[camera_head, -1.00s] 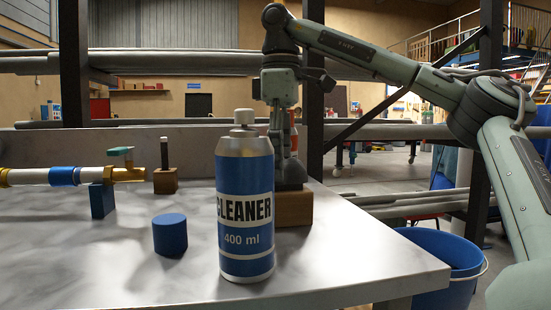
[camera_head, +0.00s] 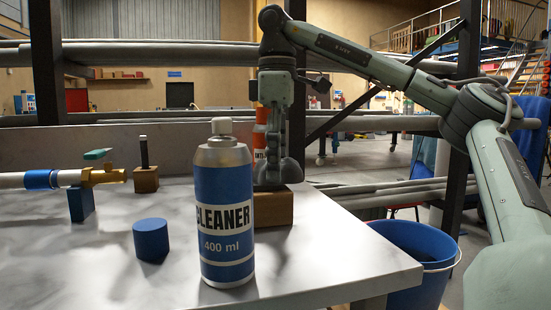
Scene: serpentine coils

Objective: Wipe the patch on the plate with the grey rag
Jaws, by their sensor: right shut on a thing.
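My right gripper (camera_head: 284,155) points down behind the spray can, over a wooden block (camera_head: 273,209) on the table. A dark grey lump (camera_head: 290,173), which looks like the grey rag, is at its fingertips, just above or touching the block. The gripper is shut on it; the can hides part of the fingers and the block. I cannot make out a separate plate or a clear patch; the grey tabletop (camera_head: 330,255) has blurry light and dark areas. My left gripper is not in view.
A blue and white cleaner can (camera_head: 225,215) stands close in front of my right gripper. A blue cylinder (camera_head: 151,240), a pipe with a green-handled valve (camera_head: 100,172) and a wooden block with a dark post (camera_head: 145,178) are left. A blue bucket (camera_head: 425,265) stands beyond the right edge.

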